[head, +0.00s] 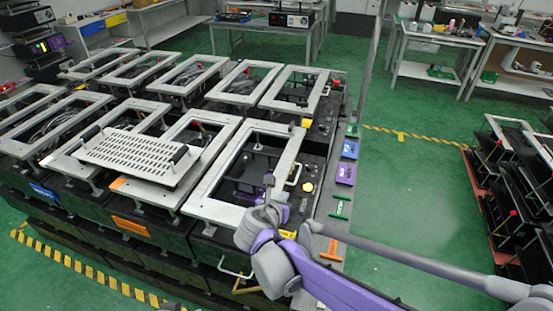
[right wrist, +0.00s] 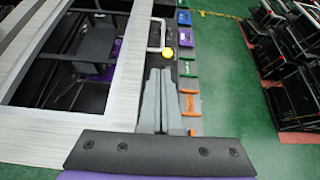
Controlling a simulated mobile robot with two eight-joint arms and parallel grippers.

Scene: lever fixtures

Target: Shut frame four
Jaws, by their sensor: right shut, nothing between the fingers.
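Several silver rectangular frames stand in two rows over black boxes. The nearest right frame (head: 204,198) is raised on short posts above its box, with a purple part (head: 280,211) inside the opening. The frame also fills the left of the right wrist view (right wrist: 112,118). I cannot read which frame is number four. My right gripper (head: 269,184) is shut and empty, at this frame's right front side. Its closed grey fingers (right wrist: 158,74) point along the frame's right edge; I cannot tell whether they touch it. My left gripper is not in view.
A white handle (head: 294,174) and a yellow button (head: 307,187) sit beside the frame. Coloured tags, including a green one (head: 340,207), line the box edge. A perforated plate (head: 135,152) lies across neighbouring frames. Green floor is free to the right, before black racks (head: 508,180).

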